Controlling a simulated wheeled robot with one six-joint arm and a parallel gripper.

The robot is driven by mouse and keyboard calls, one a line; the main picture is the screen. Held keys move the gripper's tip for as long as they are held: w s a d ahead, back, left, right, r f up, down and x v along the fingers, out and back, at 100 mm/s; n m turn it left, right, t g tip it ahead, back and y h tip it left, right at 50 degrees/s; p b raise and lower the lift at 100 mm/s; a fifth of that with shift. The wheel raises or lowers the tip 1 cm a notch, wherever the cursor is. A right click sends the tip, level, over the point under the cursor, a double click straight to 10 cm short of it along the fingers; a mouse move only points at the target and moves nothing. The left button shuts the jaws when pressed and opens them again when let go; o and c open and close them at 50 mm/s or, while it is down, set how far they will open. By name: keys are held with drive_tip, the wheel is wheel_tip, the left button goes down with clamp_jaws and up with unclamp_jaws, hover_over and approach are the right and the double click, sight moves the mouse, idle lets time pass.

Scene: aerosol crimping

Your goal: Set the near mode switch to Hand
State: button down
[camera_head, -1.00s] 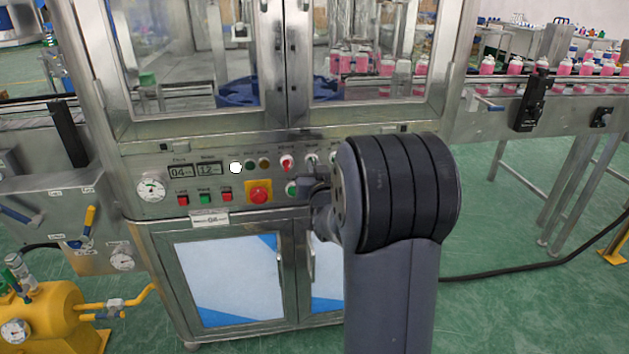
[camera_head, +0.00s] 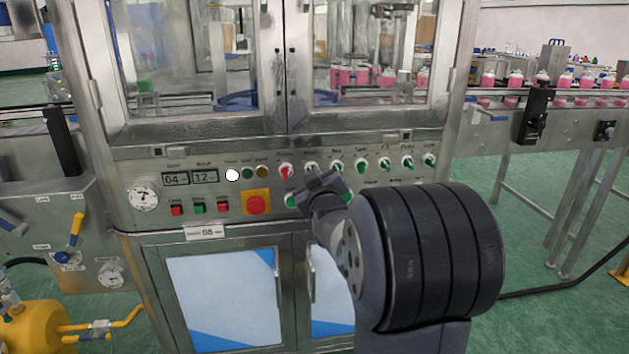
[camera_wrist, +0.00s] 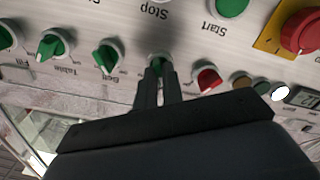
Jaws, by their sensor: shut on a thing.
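The near mode switch appears to be the small green-handled knob (camera_head: 310,167), just right of the red-handled knob (camera_head: 285,171) on the machine's control panel. My gripper (camera_head: 317,178) reaches up to it from the lower right and partly covers it. In the wrist view, which is upside down, my gripper (camera_wrist: 157,72) has its two narrow fingers close together on the green handle (camera_wrist: 158,61). Its label and exact pointing direction are hidden or too small to read.
The red-handled knob (camera_wrist: 208,79) and the Belt knob (camera_wrist: 105,56) flank my fingers closely. Green Start (camera_wrist: 232,6) and black-lettered Stop markings sit nearby. A red emergency button on a yellow plate (camera_head: 256,202) lies to the left. Cabinet doors (camera_head: 222,292) are below.

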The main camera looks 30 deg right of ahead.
idle(0.4)
drive_tip(key=c, duration=1.5)
unclamp_jaws()
drive_tip(key=shift+c, duration=0.2)
drive_tip(key=p+v, duration=0.1)
drive_tip(key=v, duration=1)
drive_tip(key=shift+w, duration=0.15)
drive_tip(key=x, duration=1)
drive_tip(key=shift+w+b, duration=0.3)
drive_tip(key=shift+w, duration=0.05)
